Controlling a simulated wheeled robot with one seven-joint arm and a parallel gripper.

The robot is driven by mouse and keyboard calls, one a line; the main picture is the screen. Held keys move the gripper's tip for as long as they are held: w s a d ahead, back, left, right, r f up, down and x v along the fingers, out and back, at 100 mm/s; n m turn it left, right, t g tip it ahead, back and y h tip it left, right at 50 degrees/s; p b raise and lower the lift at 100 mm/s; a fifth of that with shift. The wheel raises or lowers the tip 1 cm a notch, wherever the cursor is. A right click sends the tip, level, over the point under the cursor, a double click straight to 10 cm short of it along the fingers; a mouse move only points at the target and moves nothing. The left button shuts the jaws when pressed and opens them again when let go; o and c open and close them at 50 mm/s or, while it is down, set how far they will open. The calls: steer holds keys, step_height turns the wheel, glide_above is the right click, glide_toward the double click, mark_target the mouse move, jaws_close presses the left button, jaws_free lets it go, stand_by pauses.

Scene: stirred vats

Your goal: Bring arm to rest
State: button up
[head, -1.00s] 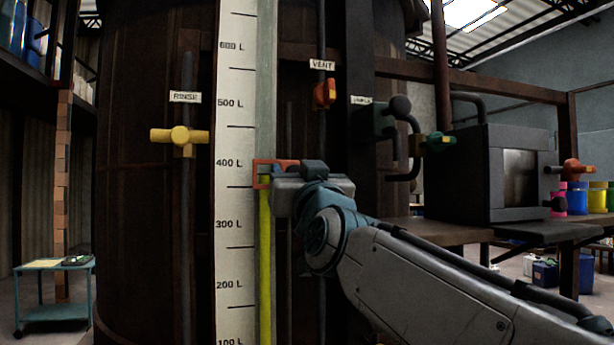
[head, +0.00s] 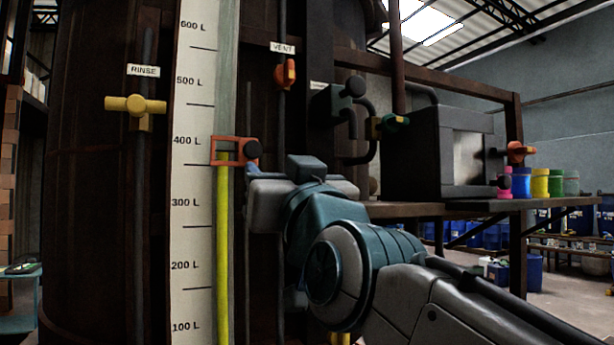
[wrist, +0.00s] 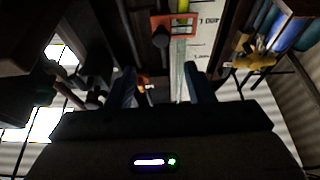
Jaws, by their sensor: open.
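My arm reaches in from the lower right in the head view, and my gripper (head: 262,188) is just right of the level gauge (head: 193,180). In the wrist view my gripper (wrist: 160,88) shows two dark fingers spread apart with nothing between them. The orange gauge marker (wrist: 172,25) is ahead of the fingers, apart from them. In the head view this orange marker (head: 228,151) frames the yellow column's top, a little below 400 L. The fingertips are partly hidden by my wrist in the head view.
A yellow rinse valve (head: 135,105) is left of the gauge. An orange vent valve (head: 285,74) and a green-handled valve (head: 388,125) are above my arm. Open floor lies far right.

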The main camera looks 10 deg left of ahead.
steer(key=shift+f, duration=0.1)
steer(key=w+d+f+m+g+h, duration=0.1)
steer(key=w+d+f+g+h, duration=0.2)
steer(key=f, duration=0.6)
steer(key=w+d+f+m+g+h, duration=0.15)
steer(key=d+f, duration=0.25)
steer(key=f, duration=0.5)
steer(key=w+d+f+g+h, duration=0.1)
steer(key=d+f+g+h, duration=0.2)
steer(key=f, duration=0.7)
steer(key=s+d+f+m+g+h, duration=0.1)
steer(key=s+d+f+g, duration=0.2)
steer(key=s+d+f, duration=0.2)
steer(key=s+d+f+m+g+h, duration=0.1)
steer(key=s+d+f+g, duration=0.2)
steer(key=f, duration=0.8)
steer(key=s+d+f+m+g+h, duration=0.2)
steer(key=s+d+f+g, duration=0.1)
steer(key=s+d+f, duration=0.3)
steer(key=shift+s+d+f, duration=0.3)
steer(key=shift+d+f, duration=0.05)
steer(key=shift+f, duration=0.55)
steer(key=shift+c, duration=0.3)
